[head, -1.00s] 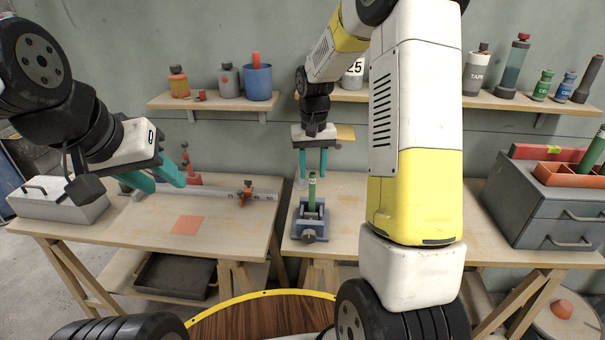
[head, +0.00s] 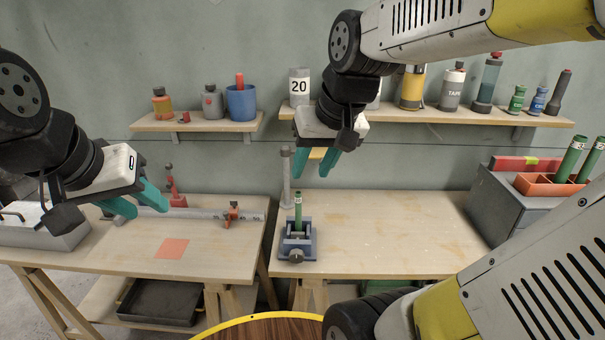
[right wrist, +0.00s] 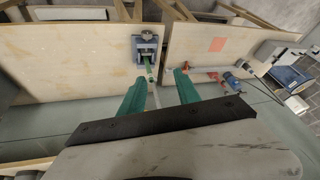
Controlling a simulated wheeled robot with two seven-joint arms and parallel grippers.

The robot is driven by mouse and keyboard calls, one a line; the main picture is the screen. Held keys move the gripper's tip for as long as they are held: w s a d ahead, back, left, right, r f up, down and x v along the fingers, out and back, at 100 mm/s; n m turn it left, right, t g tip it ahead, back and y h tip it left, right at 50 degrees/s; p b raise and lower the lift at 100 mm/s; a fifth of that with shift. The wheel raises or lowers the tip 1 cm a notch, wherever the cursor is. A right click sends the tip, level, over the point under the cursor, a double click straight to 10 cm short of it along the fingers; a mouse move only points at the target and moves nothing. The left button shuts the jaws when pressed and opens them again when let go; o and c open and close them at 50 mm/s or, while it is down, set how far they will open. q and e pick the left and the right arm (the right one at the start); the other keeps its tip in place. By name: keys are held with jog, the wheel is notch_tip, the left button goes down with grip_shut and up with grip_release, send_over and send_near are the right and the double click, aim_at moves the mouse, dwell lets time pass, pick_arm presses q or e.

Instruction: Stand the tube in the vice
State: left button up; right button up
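A green tube (head: 298,212) stands upright in the blue-grey vice (head: 312,243) near the left edge of the right-hand table. The tube and vice also show in the right wrist view, with the tube (right wrist: 149,69) running from the vice (right wrist: 146,44) toward the camera. My right gripper (head: 317,173) is open and empty, above and behind the tube and clear of it. My left gripper (head: 149,209) is open and empty over the left table.
A grey post (head: 286,175) stands behind the vice. An orange tray (head: 531,185) with more green tubes sits on a grey drawer box (head: 478,203) at right. A pipe with red clamps (head: 230,214) and an orange square (head: 172,249) are on the left table. The right table's middle is clear.

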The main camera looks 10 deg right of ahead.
jog(key=shift+t, duration=0.7)
jog(key=s, duration=0.5)
jog(key=shift+a, duration=0.35)
dwell(0.8)
